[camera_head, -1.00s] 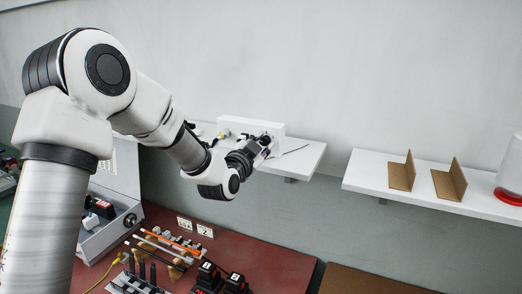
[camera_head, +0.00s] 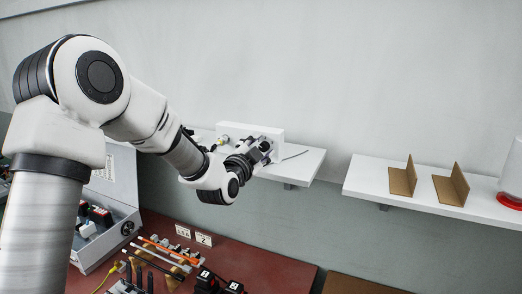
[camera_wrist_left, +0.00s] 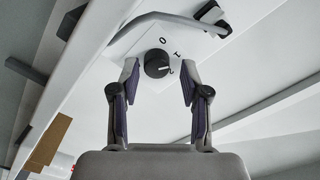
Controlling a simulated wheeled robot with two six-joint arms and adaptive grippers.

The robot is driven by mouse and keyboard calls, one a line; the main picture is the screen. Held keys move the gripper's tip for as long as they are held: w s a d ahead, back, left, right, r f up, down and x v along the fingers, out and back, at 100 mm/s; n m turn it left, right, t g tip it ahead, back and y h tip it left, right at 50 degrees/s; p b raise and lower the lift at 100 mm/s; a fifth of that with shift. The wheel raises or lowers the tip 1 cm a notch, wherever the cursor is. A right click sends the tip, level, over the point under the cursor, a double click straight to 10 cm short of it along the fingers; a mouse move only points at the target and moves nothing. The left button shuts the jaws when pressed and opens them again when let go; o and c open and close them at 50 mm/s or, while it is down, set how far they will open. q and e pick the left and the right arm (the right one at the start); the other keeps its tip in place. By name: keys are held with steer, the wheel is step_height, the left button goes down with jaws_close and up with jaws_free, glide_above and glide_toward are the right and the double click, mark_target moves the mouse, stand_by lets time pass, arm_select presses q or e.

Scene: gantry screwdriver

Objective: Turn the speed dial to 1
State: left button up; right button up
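The speed dial (camera_wrist_left: 157,63) is a round black knob with a white mark, on a white panel. Printed figures 0, 1 and 2 stand around its right side in the left wrist view. The mark points right, apparently toward the 2. My left gripper (camera_wrist_left: 158,80) is open, with one finger on each side of the dial; I cannot tell whether the pads touch it. In the head view my left gripper (camera_head: 266,148) is at the front of the white box (camera_head: 262,130) on the shelf and hides the dial. My right gripper is not in view.
The left shelf (camera_head: 305,162) carries the box and a thin cable. The right shelf (camera_head: 365,180) holds two brown brackets (camera_head: 402,179) and a clear container with a red base. Below, a red table (camera_head: 270,262) holds tools and an open grey case (camera_head: 112,190).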

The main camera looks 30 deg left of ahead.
arm_select(q)
steer(key=shift+w+a+f, duration=0.1)
steer(key=shift+w+f, duration=0.15)
steer(key=shift+f, duration=0.05)
steer(key=s, duration=1.2)
steer(key=shift+d, duration=0.35)
